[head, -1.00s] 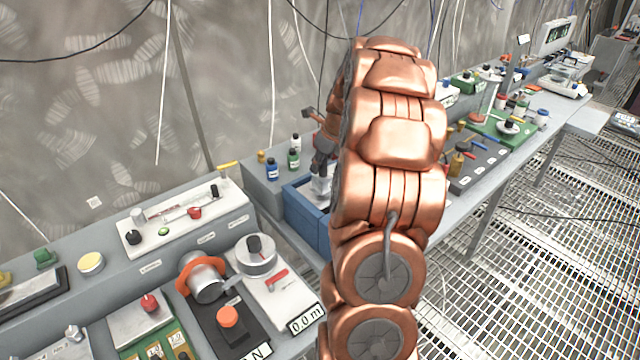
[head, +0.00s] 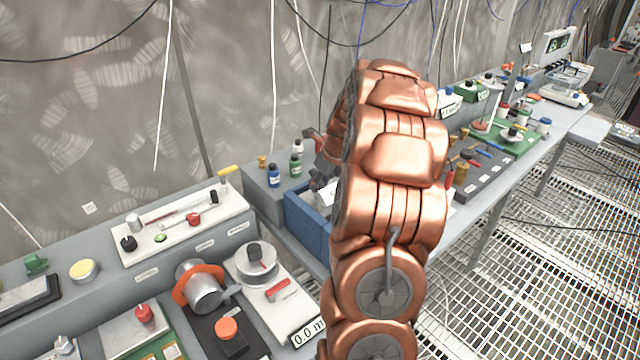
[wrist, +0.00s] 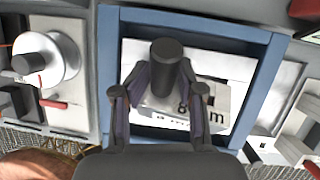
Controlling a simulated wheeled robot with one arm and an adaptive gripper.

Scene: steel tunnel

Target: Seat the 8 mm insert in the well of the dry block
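The 8 mm insert (wrist: 203,113) is a pale block with a face lettered "8 mm", seen in the wrist view. A dark round knob (wrist: 166,56) rises from it. My gripper (wrist: 164,76) has a finger on each side of the knob and looks shut on it. The insert appears over or inside a blue open-topped box (wrist: 268,76); its height above the floor of the box is unclear. In the head view the box (head: 306,221) is partly behind my arm, and my gripper (head: 318,184) shows only in part. I cannot surely make out the dry block or its well.
Small bottles (head: 273,176) stand behind the blue box. A device with a silver dial (head: 257,262) and an orange-ringed cylinder (head: 203,287) are to its left. A dark mat with tools (head: 487,172) lies to the right. The wall runs close behind the bench.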

